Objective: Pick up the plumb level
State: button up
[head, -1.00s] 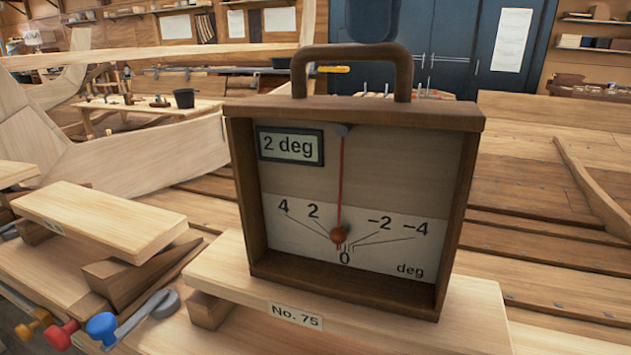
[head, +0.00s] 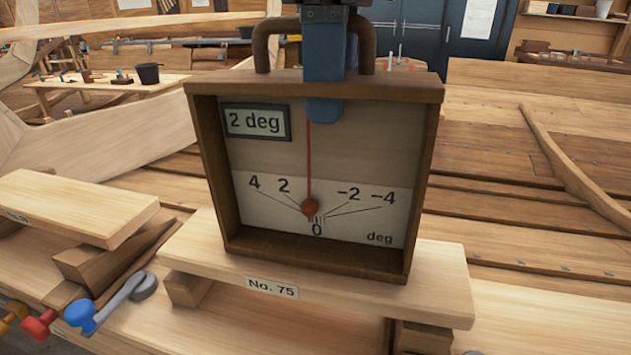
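The plumb level (head: 318,86) is a dark wooden box frame with a handle (head: 262,45) on top. It stands upright on a light board marked No. 75. Its small display reads 2 deg, and its red needle with a round bob hangs close to the 0 mark. My gripper (head: 323,108) comes down from above at the middle of the handle.
The No. 75 board (head: 440,290) rests on small wooden blocks. Another light plank (head: 75,205) lies at the left, with blue (head: 80,315) and red (head: 40,325) knobs below it. A bench with a black bucket (head: 148,73) stands behind. Hull planking spreads to the right.

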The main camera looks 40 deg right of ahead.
grip_shut()
dwell(1.3)
